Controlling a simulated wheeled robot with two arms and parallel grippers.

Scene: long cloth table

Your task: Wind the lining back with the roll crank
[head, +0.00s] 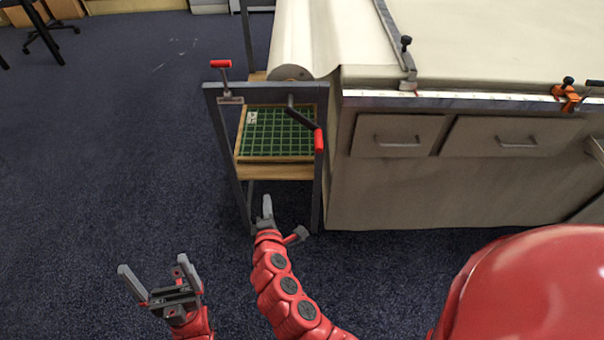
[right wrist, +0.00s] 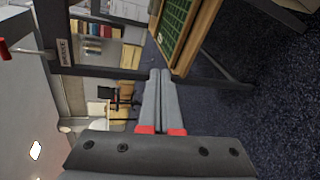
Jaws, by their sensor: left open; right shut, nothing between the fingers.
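The roll crank (head: 304,112) is a dark arm with a red handle (head: 319,139) hanging down to the right, on the front of the grey roll stand (head: 268,91). The pale lining (head: 306,38) runs from the roll at the top of the stand onto the table. My right gripper (head: 267,207) is shut and empty, low in front of the stand and below the crank handle. Its closed fingers also show in the right wrist view (right wrist: 158,95). My left gripper (head: 158,274) is open and empty over the floor, left of my right arm. The crank is not clearly visible in the right wrist view.
A second red-handled lever (head: 222,65) stands at the stand's upper left; it shows in the right wrist view (right wrist: 4,49). A green gridded mat (head: 278,132) lies on the stand's wooden shelf. The cloth table (head: 340,190) with drawers stands to the right.

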